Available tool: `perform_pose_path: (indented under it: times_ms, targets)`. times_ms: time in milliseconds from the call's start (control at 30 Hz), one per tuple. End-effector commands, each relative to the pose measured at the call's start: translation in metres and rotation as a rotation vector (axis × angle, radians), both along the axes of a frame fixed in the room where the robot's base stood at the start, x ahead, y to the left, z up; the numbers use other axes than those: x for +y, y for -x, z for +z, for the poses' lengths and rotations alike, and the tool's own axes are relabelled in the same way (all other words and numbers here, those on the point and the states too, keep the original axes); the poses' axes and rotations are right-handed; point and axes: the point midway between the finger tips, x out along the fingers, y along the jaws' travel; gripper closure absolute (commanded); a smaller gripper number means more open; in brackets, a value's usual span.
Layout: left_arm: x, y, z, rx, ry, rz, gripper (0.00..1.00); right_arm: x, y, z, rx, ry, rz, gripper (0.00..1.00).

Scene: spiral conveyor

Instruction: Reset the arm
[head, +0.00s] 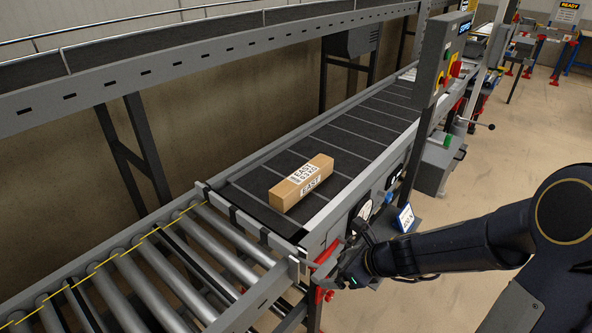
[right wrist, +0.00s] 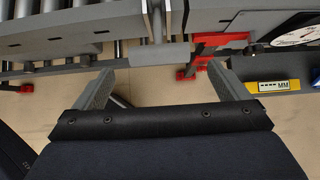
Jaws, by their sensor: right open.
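My right arm (head: 455,248) comes in from the right in the head view. Its gripper (head: 338,272) is beside the near side of the conveyor, close to the frame where the rollers meet the belt. In the right wrist view the gripper (right wrist: 160,82) has its two grey fingers wide apart, with nothing between them. The conveyor frame lies just beyond the fingertips; I cannot tell whether they touch it. My left gripper does not show.
A cardboard box (head: 302,182) with white labels lies on the black belt (head: 345,150). Steel rollers (head: 165,265) run to the lower left. A grey control box (head: 440,60) stands on a post. Red brackets (right wrist: 222,40) stick out near the right finger. Open floor (head: 535,130) lies to the right.

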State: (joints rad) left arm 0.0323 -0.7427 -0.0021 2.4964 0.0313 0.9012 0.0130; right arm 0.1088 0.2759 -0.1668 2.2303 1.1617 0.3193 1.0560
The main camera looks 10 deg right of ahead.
Motion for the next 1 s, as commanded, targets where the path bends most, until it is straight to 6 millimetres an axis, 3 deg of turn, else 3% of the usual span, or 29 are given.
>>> perform_pose_path:
  times_ms: [133, 233, 400, 467, 600, 700, 833, 1000]
  targets:
    - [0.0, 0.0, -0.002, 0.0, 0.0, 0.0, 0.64, 0.004, 0.004, 0.014, -0.063, 0.032, 0.087, 0.05]
    - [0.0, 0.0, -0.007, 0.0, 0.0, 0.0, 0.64, 0.014, 0.018, 0.042, -0.205, 0.12, 0.291, 0.05]
    - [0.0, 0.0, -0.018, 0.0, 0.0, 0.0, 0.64, 0.033, 0.077, 0.091, -0.541, 0.432, 0.835, 0.05]
    - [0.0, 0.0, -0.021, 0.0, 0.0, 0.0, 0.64, 0.034, 0.102, 0.098, -0.639, 0.568, 1.031, 0.05]
    - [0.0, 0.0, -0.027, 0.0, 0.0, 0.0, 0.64, 0.028, 0.154, 0.099, -0.781, 0.876, 1.433, 0.05]
    - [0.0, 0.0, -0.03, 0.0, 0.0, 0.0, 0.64, 0.018, 0.179, 0.094, -0.811, 1.045, 1.643, 0.05]
    - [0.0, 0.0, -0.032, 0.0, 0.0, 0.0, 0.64, 0.008, 0.195, 0.089, -0.809, 1.171, 1.804, 0.05]
    - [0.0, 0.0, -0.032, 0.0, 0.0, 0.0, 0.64, 0.005, 0.2, 0.087, -0.802, 1.208, 1.856, 0.05]
